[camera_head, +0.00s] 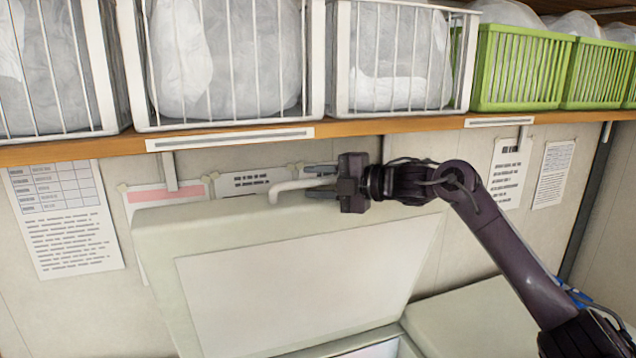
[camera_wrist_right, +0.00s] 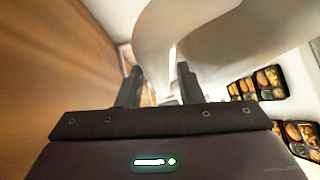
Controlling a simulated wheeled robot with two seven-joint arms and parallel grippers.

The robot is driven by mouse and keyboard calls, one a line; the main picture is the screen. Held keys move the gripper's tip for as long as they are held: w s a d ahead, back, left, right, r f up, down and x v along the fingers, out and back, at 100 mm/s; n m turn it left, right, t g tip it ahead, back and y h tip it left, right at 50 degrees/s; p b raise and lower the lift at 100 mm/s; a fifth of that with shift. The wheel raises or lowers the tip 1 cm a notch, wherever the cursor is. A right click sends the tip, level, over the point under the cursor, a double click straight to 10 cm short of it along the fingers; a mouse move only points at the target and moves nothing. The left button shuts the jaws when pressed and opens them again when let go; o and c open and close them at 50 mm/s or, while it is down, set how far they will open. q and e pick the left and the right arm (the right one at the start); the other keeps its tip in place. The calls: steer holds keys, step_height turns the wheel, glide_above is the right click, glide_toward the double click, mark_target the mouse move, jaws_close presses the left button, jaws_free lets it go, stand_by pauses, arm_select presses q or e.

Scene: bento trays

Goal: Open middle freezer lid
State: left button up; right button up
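The freezer lid (camera_head: 160,255) is pale grey-green and stands raised and tilted back towards the wall, its lighter inner panel (camera_head: 290,280) facing me. A white handle (camera_head: 290,186) sits at its top edge. My right gripper (camera_head: 312,181) is at this handle, with its two dark fingers apart above and below it. In the right wrist view the fingers (camera_wrist_right: 157,85) are also apart, and a large pale curved shape, seemingly the handle, is close beyond them. I cannot tell whether they touch it. My left gripper is not in view.
A wooden shelf (camera_head: 420,125) with white wire baskets (camera_head: 333,60) and green baskets (camera_head: 520,65) hangs just above my right gripper. Another pale lid (camera_head: 480,318) lies closed at the right. Bento trays (camera_wrist_right: 262,84) show in the right wrist view. Papers hang on the wall.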

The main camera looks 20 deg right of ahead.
steer(key=shift+s+f, duration=0.1)
steer(key=shift+f, duration=0.25)
steer(key=shift+s+d+b, duration=0.1)
steer(key=shift+d+b, duration=0.05)
steer(key=shift+b, duration=0.15)
steer(key=b+v, duration=0.4)
steer(key=v, duration=0.3)
steer(key=shift+r, duration=0.4)
steer(key=shift+s+d, duration=0.1)
steer(key=shift+d, duration=0.1)
